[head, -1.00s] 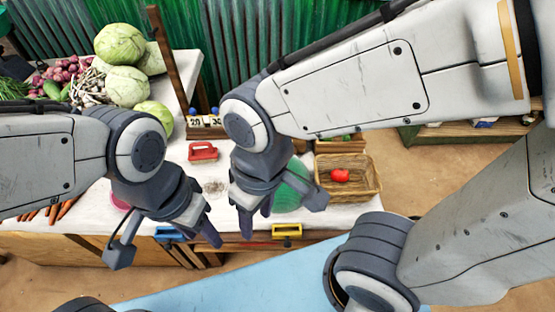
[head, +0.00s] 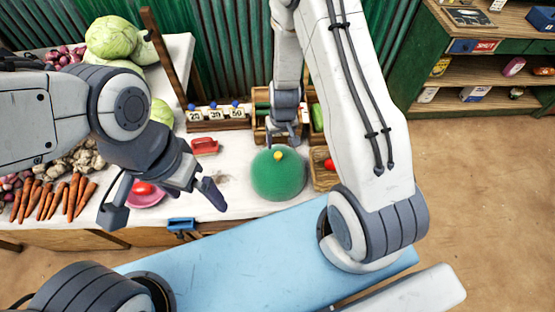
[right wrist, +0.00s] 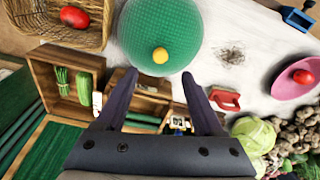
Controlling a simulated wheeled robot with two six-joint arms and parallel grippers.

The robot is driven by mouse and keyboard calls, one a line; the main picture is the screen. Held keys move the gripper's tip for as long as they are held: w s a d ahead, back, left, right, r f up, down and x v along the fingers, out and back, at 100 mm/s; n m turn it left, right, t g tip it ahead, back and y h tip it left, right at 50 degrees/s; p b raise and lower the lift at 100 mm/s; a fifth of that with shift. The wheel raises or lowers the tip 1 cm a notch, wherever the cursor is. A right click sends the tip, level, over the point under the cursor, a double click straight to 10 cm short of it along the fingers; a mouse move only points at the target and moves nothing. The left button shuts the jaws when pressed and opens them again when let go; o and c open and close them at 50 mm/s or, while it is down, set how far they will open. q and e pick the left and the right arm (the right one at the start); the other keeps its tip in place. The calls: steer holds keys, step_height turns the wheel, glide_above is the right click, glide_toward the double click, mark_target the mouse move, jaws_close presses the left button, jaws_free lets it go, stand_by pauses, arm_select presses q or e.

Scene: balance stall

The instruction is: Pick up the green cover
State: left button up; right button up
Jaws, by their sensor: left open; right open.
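The green cover (head: 278,180) is a dome with a yellow knob (head: 278,155) on top. It stands on the white table top near the front edge, left of the wicker basket. In the right wrist view the cover (right wrist: 160,25) is at the top centre, with its knob (right wrist: 160,56) just beyond the gap between my fingers. My right gripper (head: 284,130) is open and empty at the cover's far side; it also shows in the right wrist view (right wrist: 160,78). My left gripper (head: 203,188) is open and empty, left of the cover. What is under the cover is hidden.
A wicker basket (right wrist: 62,32) holds a red item. A red-handled object (head: 204,146) lies behind and left of the cover. A pink plate (head: 146,198) with a red item, carrots (head: 50,198) and cabbages (head: 112,36) are left. Wooden crates and number cards (head: 213,115) stand behind.

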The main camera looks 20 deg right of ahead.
steer(key=b, duration=0.1)
glide_above(279, 156)
steer(key=f, duration=0.5)
steer(key=shift+s+d, duration=0.15)
steer(key=shift+d, duration=0.2)
steer(key=shift+f, duration=0.3)
steer(key=shift+w+a+f+p, duration=0.2)
steer(key=shift+f+p, duration=0.35)
steer(key=shift+f, duration=0.15)
steer(key=f, duration=0.1)
steer(key=f+p, duration=0.1)
steer(key=f, duration=0.1)
steer(key=shift+w+a, duration=0.15)
steer(key=shift+w, duration=0.1)
steer(key=shift+w+f+p, duration=0.1)
steer(key=shift+f+p, duration=0.2)
steer(key=shift+f, duration=0.2)
jaws_close()
steer(key=shift+s+f, duration=0.1)
steer(key=shift+s, duration=0.15)
